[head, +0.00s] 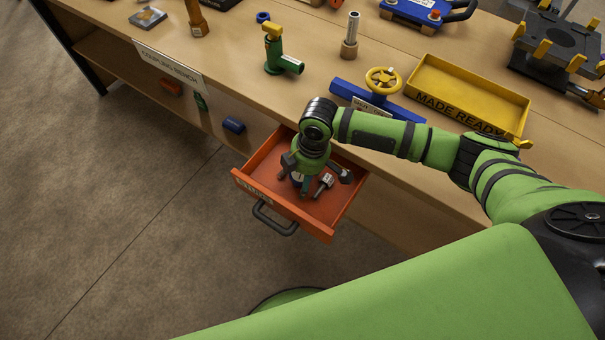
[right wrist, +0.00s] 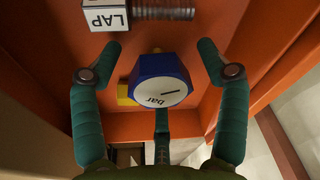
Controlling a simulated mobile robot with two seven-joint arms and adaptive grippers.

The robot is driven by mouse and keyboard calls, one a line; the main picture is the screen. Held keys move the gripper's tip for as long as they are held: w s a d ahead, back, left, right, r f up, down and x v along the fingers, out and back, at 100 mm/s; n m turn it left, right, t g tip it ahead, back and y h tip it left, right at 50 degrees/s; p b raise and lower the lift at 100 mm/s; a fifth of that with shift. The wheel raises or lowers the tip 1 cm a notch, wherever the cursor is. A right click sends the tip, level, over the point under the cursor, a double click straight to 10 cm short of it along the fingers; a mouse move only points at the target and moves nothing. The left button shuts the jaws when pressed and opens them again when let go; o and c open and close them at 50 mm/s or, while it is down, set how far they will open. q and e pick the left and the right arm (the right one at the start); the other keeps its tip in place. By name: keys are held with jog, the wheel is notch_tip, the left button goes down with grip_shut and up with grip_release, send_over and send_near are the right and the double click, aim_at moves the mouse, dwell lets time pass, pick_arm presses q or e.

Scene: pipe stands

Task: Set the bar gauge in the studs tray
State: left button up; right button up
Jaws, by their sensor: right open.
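The bar gauge (right wrist: 160,82) is blue with a white round dial marked "bar" and a yellow part at its left. In the right wrist view it is inside the orange drawer (right wrist: 140,122), which stands pulled out in the head view (head: 322,222). My right gripper (head: 308,180) reaches down into the drawer and largely hides the gauge there. In the right wrist view its fingers (right wrist: 160,60) are spread on either side of the gauge, with a gap. A threaded stud with a "LAP" tag (right wrist: 105,14) lies close by; the drawer's front label is unreadable. My left gripper is not seen.
On the bench above stand a yellow "MADE READY" tray (head: 470,105), a blue stand with a yellow handwheel (head: 383,80), a green pipe fitting (head: 275,55) and an upright metal pipe (head: 351,35). A blue cylinder (head: 233,125) lies on the shelf below.

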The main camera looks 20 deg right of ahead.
jog(key=shift+d+r, duration=0.15)
jog(key=shift+r, duration=0.85)
jog(key=shift+d+r, duration=0.1)
jog(key=shift+r, duration=0.85)
jog(key=shift+s+d+r, duration=0.1)
jog(key=shift+d+r, duration=0.05)
jog(key=shift+r, duration=0.75)
jog(key=shift+s+d+r, duration=0.1)
jog(key=shift+d+r, duration=0.05)
jog(key=shift+r, duration=0.7)
jog(key=shift+w+r, duration=0.1)
notch_tip(320, 180, up, 12)
jog(key=d, duration=0.1)
jog(key=shift+s+d, duration=0.25)
jog(key=shift+d, duration=0.05)
jog(key=shift+f, duration=0.2)
